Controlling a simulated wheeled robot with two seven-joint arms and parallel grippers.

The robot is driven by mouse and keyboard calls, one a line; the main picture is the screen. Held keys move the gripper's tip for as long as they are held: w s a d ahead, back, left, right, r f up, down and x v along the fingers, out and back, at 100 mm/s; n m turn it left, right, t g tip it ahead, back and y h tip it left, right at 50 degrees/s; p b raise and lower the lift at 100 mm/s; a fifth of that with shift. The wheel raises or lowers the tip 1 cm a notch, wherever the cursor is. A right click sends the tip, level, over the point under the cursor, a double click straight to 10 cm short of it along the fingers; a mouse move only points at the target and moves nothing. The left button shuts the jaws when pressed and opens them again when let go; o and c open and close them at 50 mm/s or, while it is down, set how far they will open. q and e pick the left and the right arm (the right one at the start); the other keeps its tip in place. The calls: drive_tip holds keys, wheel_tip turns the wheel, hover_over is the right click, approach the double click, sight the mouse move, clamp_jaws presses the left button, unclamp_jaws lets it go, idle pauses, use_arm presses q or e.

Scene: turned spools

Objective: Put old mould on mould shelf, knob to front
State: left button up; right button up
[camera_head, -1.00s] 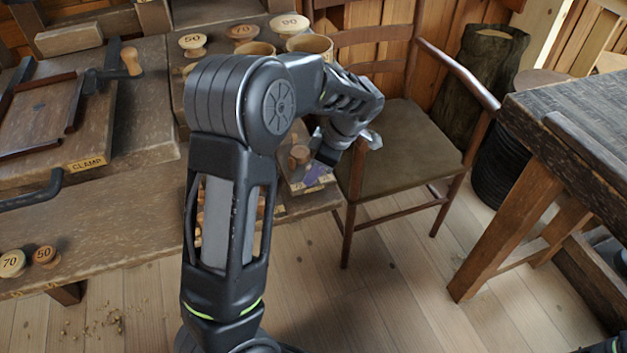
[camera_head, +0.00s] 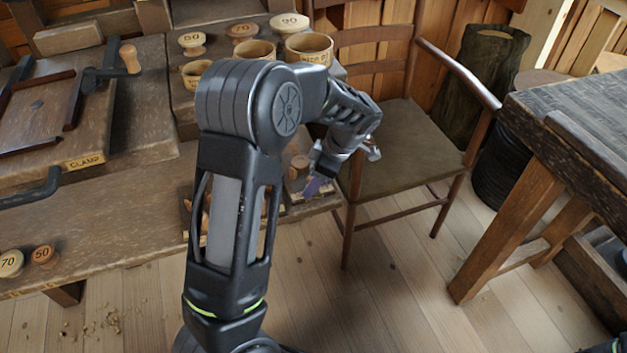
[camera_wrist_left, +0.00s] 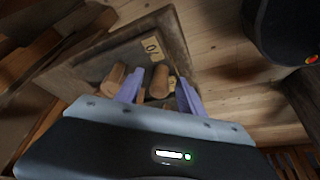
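My left gripper (camera_head: 315,184) reaches down over the end of a low shelf beside the bench. In the left wrist view its two purple fingers (camera_wrist_left: 160,94) are spread apart. Small turned wooden pieces (camera_wrist_left: 159,80) show between and just beyond the fingers, on a dark board with a pale label (camera_wrist_left: 152,48). I cannot tell whether the fingers touch any of them. One wooden knob (camera_head: 300,163) shows beside the gripper in the head view. I cannot tell which piece is the old mould; my arm hides part of the shelf.
Numbered wooden knobs (camera_head: 191,43) and round wooden cups (camera_head: 308,47) stand on the bench behind my arm. A clamp board (camera_head: 95,162) lies at left. A chair (camera_head: 405,150) stands close right of the gripper. Floor is open in front.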

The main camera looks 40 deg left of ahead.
use_arm(q)
drive_tip(key=shift+r, duration=0.15)
drive_tip(key=p+v, duration=0.2)
drive_tip(key=v, duration=0.9)
drive_tip(key=shift+r, duration=0.4)
drive_tip(key=shift+w+d+f, duration=0.1)
drive_tip(key=shift+d, duration=0.05)
drive_tip(key=s+d+f+m+h, duration=0.35)
drive_tip(key=d+f+m, duration=0.35)
drive_tip(key=f, duration=0.5)
drive_tip(key=s+d+f+m+h, duration=0.2)
drive_tip(key=s+d+f+m, duration=0.25)
drive_tip(key=d+f, duration=0.55)
drive_tip(key=s+d+f+m+t+h, duration=0.1)
drive_tip(key=s+d+f+m, duration=0.3)
drive_tip(key=s, duration=0.3)
drive_tip(key=s+d+f+m+t+h, duration=0.1)
drive_tip(key=s+d+f+m+h, duration=0.1)
drive_tip(key=s+d+f+m, duration=0.2)
drive_tip(key=s+f, duration=0.2)
drive_tip(key=s, duration=0.1)
drive_tip(key=shift+s+m, duration=0.15)
drive_tip(key=shift+m, duration=0.2)
